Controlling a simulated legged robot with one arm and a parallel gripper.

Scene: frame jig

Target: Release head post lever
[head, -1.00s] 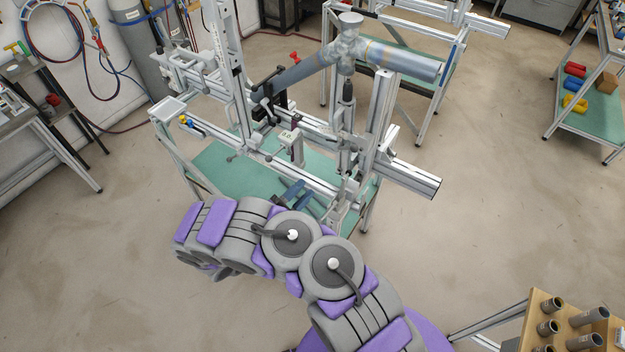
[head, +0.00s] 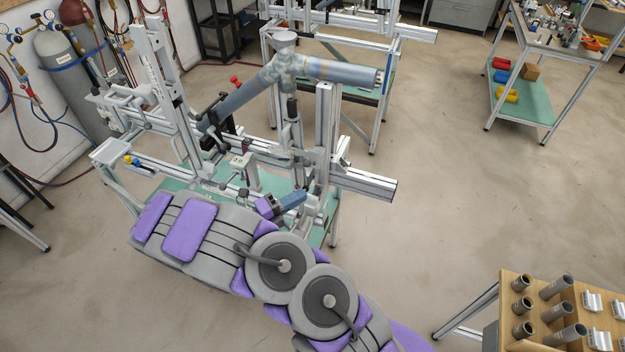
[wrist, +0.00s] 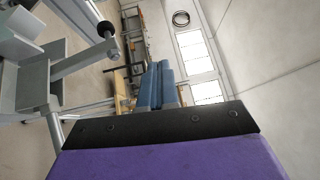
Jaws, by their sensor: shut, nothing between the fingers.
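The frame jig (head: 360,183) stands on a green-topped cart and carries a grey-blue tube frame (head: 340,71) with a joint at the top of an upright post (head: 292,118). I cannot tell for certain which part is the head post lever. A grey arm with a round black knob (wrist: 106,30) shows at upper left in the wrist view, apart from my fingers. My gripper (head: 300,197), with blue fingers, is low beside the jig's right upright in the head view. In the wrist view my gripper (wrist: 160,66) is shut and empty, pointing toward the far wall.
The jig's right upright (head: 325,130) is close to my gripper. A wooden rack with tubes (head: 545,310) stands at lower right, and a green-shelved cart (head: 530,110) at upper right. Gas cylinders (head: 62,75) stand at upper left. The floor (head: 440,200) on the right is clear.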

